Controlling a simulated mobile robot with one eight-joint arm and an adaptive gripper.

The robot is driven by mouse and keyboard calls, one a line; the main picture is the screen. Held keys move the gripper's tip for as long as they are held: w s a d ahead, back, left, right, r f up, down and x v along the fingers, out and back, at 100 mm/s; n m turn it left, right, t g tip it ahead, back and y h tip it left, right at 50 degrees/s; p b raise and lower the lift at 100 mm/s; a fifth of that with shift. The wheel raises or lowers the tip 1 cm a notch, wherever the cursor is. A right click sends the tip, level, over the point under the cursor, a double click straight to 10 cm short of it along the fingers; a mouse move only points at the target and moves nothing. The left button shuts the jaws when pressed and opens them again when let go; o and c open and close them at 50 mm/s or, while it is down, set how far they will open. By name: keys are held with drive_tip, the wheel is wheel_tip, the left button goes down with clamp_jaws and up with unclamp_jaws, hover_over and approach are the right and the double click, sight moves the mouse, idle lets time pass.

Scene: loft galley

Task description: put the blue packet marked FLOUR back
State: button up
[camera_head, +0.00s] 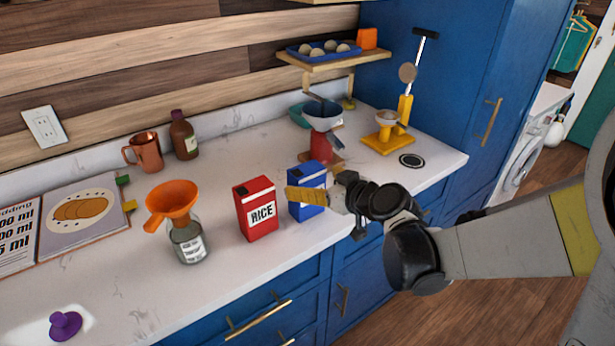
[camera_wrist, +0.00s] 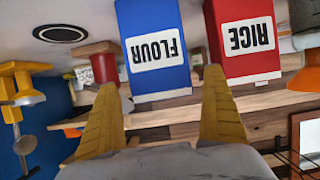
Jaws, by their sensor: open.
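The blue packet marked FLOUR (camera_head: 308,181) stands upright on the white counter near its front edge. My gripper (camera_head: 300,195) is in front of it and hides its lower part and label. In the wrist view, which is upside down, the FLOUR packet (camera_wrist: 155,48) shows its label beyond my open yellow fingers (camera_wrist: 160,118). Nothing is between the fingers. I cannot tell whether a finger touches the packet.
A red RICE packet (camera_head: 257,208) stands close left of the flour. A glass jar with an orange funnel (camera_head: 172,199) is farther left. Behind are a red stand with a bowl (camera_head: 322,140), a yellow stand (camera_head: 388,142) and a wooden shelf (camera_head: 335,62). A black ring (camera_head: 411,160) lies on the right counter.

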drive_tip(key=s+d+r+m+g+h+p, duration=0.1)
drive_tip(key=s+d+m+g+h, duration=0.1)
drive_tip(key=s+d, duration=0.6)
drive_tip(key=s+d+r+m+g+h+p, duration=0.1)
drive_tip(key=s+d+m+h, duration=0.3)
drive_tip(key=s, duration=1.2)
drive_tip(key=d+r+g+h, duration=0.1)
drive_tip(key=d, duration=0.3)
drive_tip(key=shift+s+d+m+h, duration=0.25)
drive_tip(key=shift+s+m+h, duration=0.05)
drive_tip(key=shift+s+m, duration=0.1)
drive_tip(key=shift+a+r, duration=0.1)
